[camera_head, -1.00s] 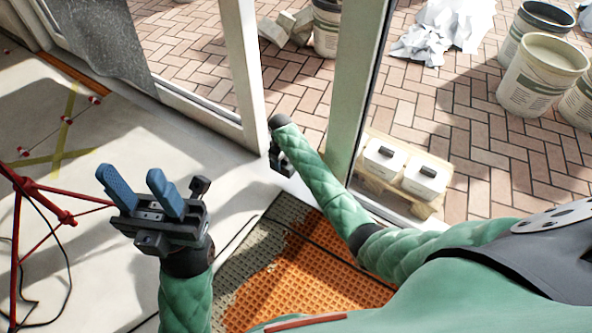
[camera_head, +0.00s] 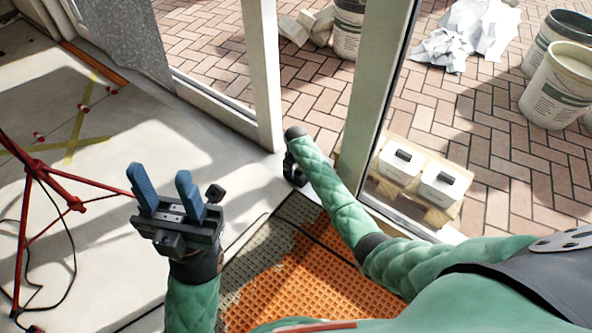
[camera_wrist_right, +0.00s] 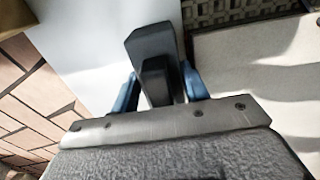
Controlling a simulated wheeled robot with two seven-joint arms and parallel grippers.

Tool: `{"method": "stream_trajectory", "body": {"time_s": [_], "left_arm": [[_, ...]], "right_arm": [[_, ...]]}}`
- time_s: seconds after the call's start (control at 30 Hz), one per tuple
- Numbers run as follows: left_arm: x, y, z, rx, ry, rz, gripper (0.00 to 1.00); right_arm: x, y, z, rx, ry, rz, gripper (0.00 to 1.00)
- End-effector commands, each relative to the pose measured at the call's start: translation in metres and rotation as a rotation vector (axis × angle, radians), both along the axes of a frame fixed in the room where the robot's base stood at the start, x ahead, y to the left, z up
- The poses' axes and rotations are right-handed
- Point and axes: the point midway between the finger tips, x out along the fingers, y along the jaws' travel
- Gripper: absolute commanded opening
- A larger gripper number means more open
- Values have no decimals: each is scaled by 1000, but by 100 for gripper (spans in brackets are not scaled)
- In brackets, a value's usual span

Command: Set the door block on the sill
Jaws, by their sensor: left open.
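The dark grey door block (camera_wrist_right: 152,50) sits between the blue fingers of my right gripper (camera_wrist_right: 160,85) in the right wrist view. The fingers flank it closely, and the gripper looks shut on it. Behind the block is a pale, smooth surface (camera_wrist_right: 90,50), which looks like the sill. In the head view my right gripper (camera_head: 294,170) is low at the doorway, mostly hidden by its own arm; the block cannot be made out clearly there. My left gripper (camera_head: 168,192) is open and empty, raised over the floor with its blue fingers upward.
Door posts (camera_head: 262,75) and (camera_head: 372,100) stand either side of the doorway. Orange matting (camera_head: 310,285) lies inside. A red tripod (camera_head: 50,190) stands at left. Outside are brick paving, two white boxes (camera_head: 443,184) on a pallet, and buckets (camera_head: 556,88).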

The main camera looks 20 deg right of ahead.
Motion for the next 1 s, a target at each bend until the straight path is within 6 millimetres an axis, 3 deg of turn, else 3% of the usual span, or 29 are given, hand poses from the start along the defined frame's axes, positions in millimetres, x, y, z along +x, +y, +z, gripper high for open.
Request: {"method": "stream_trajectory", "body": {"time_s": [0.03, 0.1, 0.47, 1.0], "left_arm": [[0, 0, 1, -2, -4, 0, 42], [0, 0, 2, -3, -6, 1, 42], [1, 0, 2, -5, -10, 0, 42], [-1, 6, 58, -72, -69, -22, 42]], "right_arm": [[0, 0, 0, 0, 0, 0, 53], [0, 0, 0, 0, 0, 0, 67], [0, 0, 3, 0, -1, 0, 67], [1, 0, 95, 0, -2, 0, 67]]}}
